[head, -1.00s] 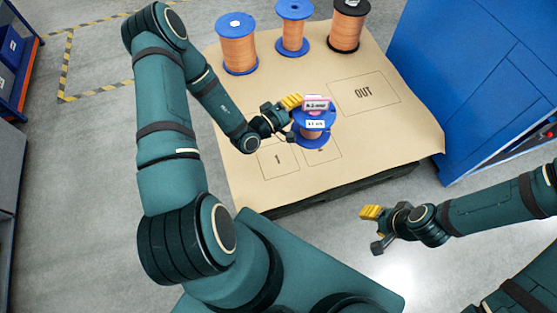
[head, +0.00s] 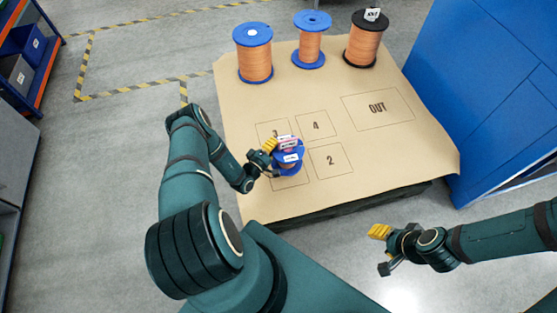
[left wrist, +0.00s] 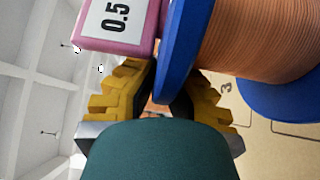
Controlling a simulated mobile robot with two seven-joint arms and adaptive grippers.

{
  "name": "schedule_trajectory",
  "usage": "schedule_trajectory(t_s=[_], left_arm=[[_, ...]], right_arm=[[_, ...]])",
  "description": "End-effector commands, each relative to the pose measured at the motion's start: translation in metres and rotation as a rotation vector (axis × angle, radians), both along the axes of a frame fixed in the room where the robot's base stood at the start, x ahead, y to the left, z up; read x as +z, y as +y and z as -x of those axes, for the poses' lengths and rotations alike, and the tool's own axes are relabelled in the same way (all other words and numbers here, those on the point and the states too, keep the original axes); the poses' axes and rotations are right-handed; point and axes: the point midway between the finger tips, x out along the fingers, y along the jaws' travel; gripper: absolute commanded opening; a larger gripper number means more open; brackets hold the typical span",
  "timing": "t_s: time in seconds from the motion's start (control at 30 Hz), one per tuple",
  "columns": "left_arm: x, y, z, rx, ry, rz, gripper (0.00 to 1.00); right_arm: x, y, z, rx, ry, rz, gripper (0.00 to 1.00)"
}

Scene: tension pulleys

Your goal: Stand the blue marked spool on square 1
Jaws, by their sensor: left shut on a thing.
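The blue spool (head: 290,160) with copper winding and a white label on top is in my left gripper (head: 271,159), over square 1, whose outline (head: 300,182) is mostly covered. I cannot tell whether it touches the board. In the left wrist view, the yellow fingers (left wrist: 160,95) are closed on the rim of its blue flange (left wrist: 182,45). A pink block with a white "0.5" label (left wrist: 117,20) sits against that flange; it also shows in the head view (head: 287,142). My right gripper (head: 381,250) is open and empty, off the board's front edge.
Squares 2 (head: 331,161), 3 (head: 272,128) and 4 (head: 316,125) and the OUT area (head: 378,108) look clear. Two blue spools (head: 254,55) (head: 312,42) and a black spool (head: 366,40) stand at the back. A blue cabinet (head: 485,80) is on the right.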

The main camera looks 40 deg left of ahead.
Motion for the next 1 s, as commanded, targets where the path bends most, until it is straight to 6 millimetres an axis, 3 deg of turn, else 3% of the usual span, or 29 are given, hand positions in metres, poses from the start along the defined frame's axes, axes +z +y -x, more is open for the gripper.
schedule_trajectory(t_s=[0.1,0.37,0.6,0.97,1.0], left_arm=[[-0.02,-0.001,-0.001,-0.001,-0.004,0.0,0.0],[-0.035,0.0,-0.001,-0.001,-0.004,0.0,0.0],[-0.065,-0.001,-0.001,-0.001,-0.004,0.001,0.0],[-0.066,0.0,-0.001,0.0,-0.005,0.001,0.0],[-0.067,0.0,-0.001,-0.001,-0.001,0.0,0.23]], right_arm=[[-0.01,0.0,-0.001,-0.001,-0.004,0.0,0.47],[-0.016,0.0,-0.003,-0.002,-0.007,0.001,0.47],[-0.029,-0.001,-0.006,-0.003,-0.013,0.003,0.47],[-0.027,-0.001,-0.005,-0.003,-0.014,0.003,0.47],[-0.027,-0.001,-0.005,-0.003,-0.014,0.003,0.47]])
